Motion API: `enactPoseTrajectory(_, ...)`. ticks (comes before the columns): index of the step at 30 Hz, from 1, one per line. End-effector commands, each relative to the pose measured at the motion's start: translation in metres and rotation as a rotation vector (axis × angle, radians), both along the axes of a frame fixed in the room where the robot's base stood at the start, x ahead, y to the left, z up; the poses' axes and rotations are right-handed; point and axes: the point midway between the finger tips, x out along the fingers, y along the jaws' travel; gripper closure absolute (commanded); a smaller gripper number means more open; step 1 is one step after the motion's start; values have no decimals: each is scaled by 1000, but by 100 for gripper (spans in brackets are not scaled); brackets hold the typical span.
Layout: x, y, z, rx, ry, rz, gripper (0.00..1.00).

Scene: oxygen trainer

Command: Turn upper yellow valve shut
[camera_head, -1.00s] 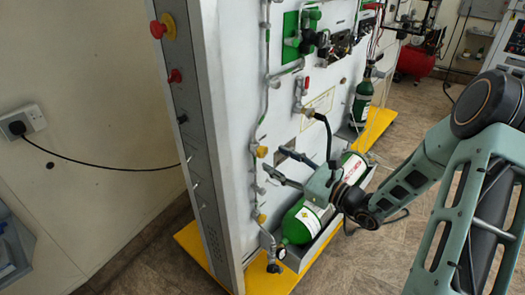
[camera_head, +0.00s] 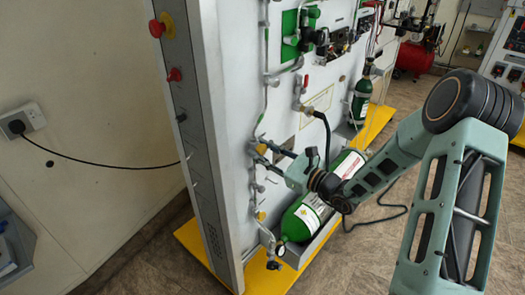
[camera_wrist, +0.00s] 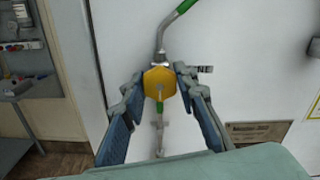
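The upper yellow valve (camera_wrist: 158,82) has a hexagonal yellow knob on a thin vertical pipe. In the wrist view it sits between the tips of my gripper (camera_wrist: 159,77). The two blue-grey fingers are spread, one on each side of the knob. Small gaps seem to show, but contact is hard to tell. In the head view my gripper (camera_head: 262,150) reaches from the right to the upper yellow valve (camera_head: 261,149), partly hidden by the fingers. The lower yellow valve (camera_head: 261,216) is on the same pipe, below my gripper.
A green cylinder (camera_head: 298,222) lies in a tray below my gripper, with a gauge (camera_head: 281,251) nearby. A black hose (camera_head: 326,135) hangs close to my wrist. A red-handled valve (camera_head: 305,82) is higher on the panel. A dark green cylinder (camera_head: 361,99) stands behind.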

Motion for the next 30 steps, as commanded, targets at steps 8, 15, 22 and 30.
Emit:
enactPoseTrajectory(8, 0, 0, 1, 21, 27, 0, 97)
enactPoseTrajectory(15, 0, 0, 3, 161, 210, 0, 97)
enactPoseTrajectory(22, 0, -1, 1, 249, 321, -1, 97)
enactPoseTrajectory(30, 0, 0, 0, 254, 327, -1, 97)
